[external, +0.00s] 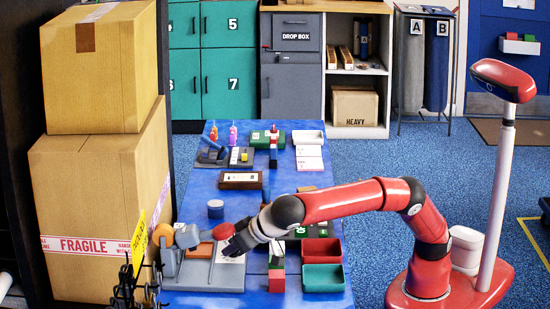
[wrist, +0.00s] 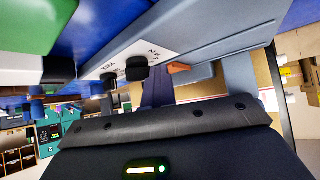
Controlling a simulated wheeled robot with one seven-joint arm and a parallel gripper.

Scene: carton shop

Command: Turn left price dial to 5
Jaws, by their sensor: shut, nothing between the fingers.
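A grey device (external: 205,277) with a white panel stands at the near left of the blue table. My gripper (external: 233,244) is low over its right part, beside a red round piece (external: 223,231), and it is shut and empty. In the wrist view, two black knobs stand out from a white lettered panel: one near the middle (wrist: 136,69), one further left (wrist: 58,69). I cannot tell which is the left price dial, or read any setting. My gripper's dark body fills the bottom of that view, and contact with a knob cannot be made out.
Large cartons (external: 100,200) are stacked left of the table. A red tray (external: 321,251) and a green tray (external: 323,278) lie right of the device. A grey-blue cylinder (external: 215,209) stands behind it. Bare blue tabletop (external: 200,190) shows further back.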

